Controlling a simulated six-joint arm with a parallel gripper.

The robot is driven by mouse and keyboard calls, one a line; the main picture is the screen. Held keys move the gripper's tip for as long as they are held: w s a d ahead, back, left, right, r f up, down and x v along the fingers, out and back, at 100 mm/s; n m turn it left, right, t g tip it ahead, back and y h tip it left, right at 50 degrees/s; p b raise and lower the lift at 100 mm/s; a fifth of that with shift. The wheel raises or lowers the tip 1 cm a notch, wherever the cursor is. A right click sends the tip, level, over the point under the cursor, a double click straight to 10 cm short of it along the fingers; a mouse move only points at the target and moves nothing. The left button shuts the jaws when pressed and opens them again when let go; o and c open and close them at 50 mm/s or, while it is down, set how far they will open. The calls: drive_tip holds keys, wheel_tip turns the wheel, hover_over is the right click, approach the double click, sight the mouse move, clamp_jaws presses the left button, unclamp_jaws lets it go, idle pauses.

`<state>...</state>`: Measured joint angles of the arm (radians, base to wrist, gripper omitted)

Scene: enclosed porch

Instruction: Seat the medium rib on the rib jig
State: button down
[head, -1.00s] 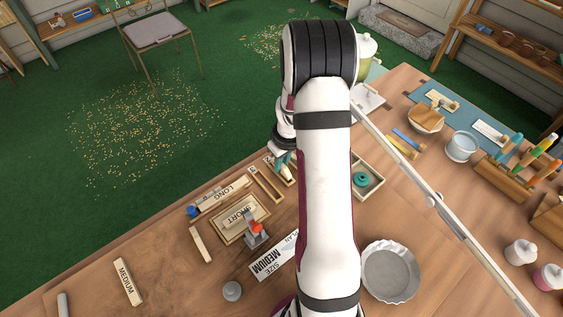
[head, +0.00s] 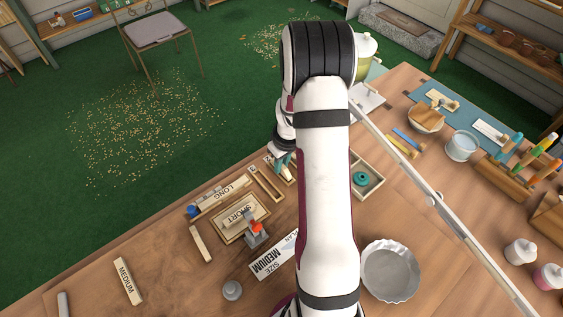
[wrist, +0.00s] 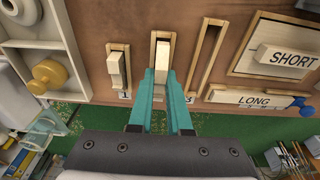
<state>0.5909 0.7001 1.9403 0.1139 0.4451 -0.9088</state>
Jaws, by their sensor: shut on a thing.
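The board lettered MEDIUM (head: 127,281) lies flat and alone on the bench at the front left in the head view. The board lettered SHORT (head: 238,214) sits in a wooden frame with a red-handled clamp (head: 255,232) beside it. The board lettered LONG (head: 221,197) lies behind it, near a blue knob. My gripper (wrist: 161,73) is shut on a pale wooden block (wrist: 161,58) at the middle of three narrow wooden frames. Whether the block rests fully in its frame I cannot tell. I cannot tell which fixture is the rib jig.
A pale block (wrist: 116,66) stands in the left narrow frame; the right narrow frame (wrist: 205,55) is empty. A card reading PLAN SIZE MEDIUM (head: 275,256) lies on the bench.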

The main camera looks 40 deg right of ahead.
drive_tip(key=shift+f, duration=0.35)
drive_tip(key=shift+c, duration=0.7)
unclamp_jaws()
drive_tip(key=shift+s+r, duration=0.2)
drive_tip(key=shift+r, duration=1.55)
drive_tip(key=shift+s+r, duration=0.2)
drive_tip(key=shift+r, duration=1.55)
